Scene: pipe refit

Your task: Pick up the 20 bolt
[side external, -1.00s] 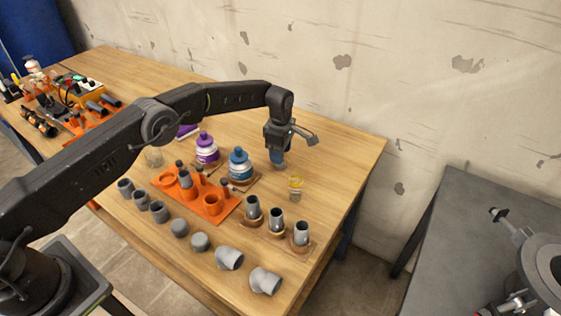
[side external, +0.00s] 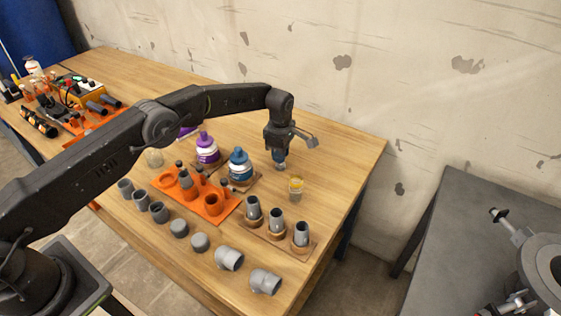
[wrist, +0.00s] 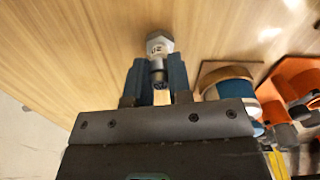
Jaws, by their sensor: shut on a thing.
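My gripper (side external: 280,158) is over the bare wood at the back right of the table, pointing down. In the wrist view its blue fingers (wrist: 158,76) are shut on a grey metal bolt (wrist: 159,50). The bolt's hex head sticks out past the fingertips and its shank lies between them. A mark on the head shows, but I cannot read it clearly. In the side view a small grey part of the bolt (side external: 281,167) shows below the fingers. I cannot tell whether it touches the table.
A clear jar with a yellow band (side external: 296,187) stands close to the right. Blue (side external: 240,164) and purple (side external: 206,149) bottles stand left. An orange tray (side external: 221,216) with parts, a wooden holder with grey pipes (side external: 274,236) and grey fittings (side external: 229,259) are in front.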

